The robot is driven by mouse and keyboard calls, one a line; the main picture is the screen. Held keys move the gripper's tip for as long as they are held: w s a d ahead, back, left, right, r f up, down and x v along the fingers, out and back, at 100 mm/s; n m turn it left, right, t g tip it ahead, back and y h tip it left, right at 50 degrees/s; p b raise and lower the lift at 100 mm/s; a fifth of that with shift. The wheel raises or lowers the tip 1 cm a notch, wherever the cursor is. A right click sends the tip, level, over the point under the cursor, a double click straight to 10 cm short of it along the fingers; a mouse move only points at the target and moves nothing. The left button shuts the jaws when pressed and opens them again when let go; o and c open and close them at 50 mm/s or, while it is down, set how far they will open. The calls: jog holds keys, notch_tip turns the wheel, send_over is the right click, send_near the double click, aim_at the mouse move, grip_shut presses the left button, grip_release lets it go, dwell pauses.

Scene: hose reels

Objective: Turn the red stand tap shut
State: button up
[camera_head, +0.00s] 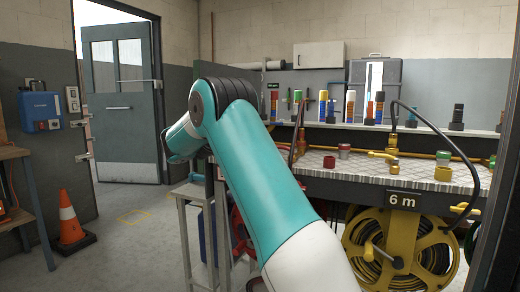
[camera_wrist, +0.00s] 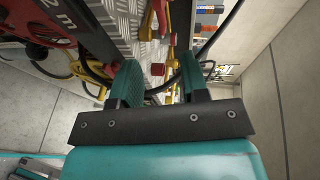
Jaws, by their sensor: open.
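In the wrist view my gripper (camera_wrist: 160,65) has its two teal fingers apart, with nothing held between them. A small red cylinder (camera_wrist: 158,70) shows in the gap, beyond the fingers; I cannot tell its distance. A red tap-like fitting (camera_wrist: 160,12) stands over the checkered metal bench top at the top of this view. I cannot tell for sure which red part is the tap's handle or how it is turned. In the head view my arm hides the gripper and part of the bench. A red cap (camera_head: 329,161) sits on the bench (camera_head: 372,172) there.
A yellow reel (camera_head: 400,250) hangs under the bench by a "6 m" sign, with a black hose (camera_head: 462,150) arching above. Brass fittings (camera_head: 385,155) stand on the bench, and several bottles line the shelf behind.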

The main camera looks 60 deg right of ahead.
jog(key=shift+a+r, duration=0.1)
jog(key=shift+a, duration=0.45)
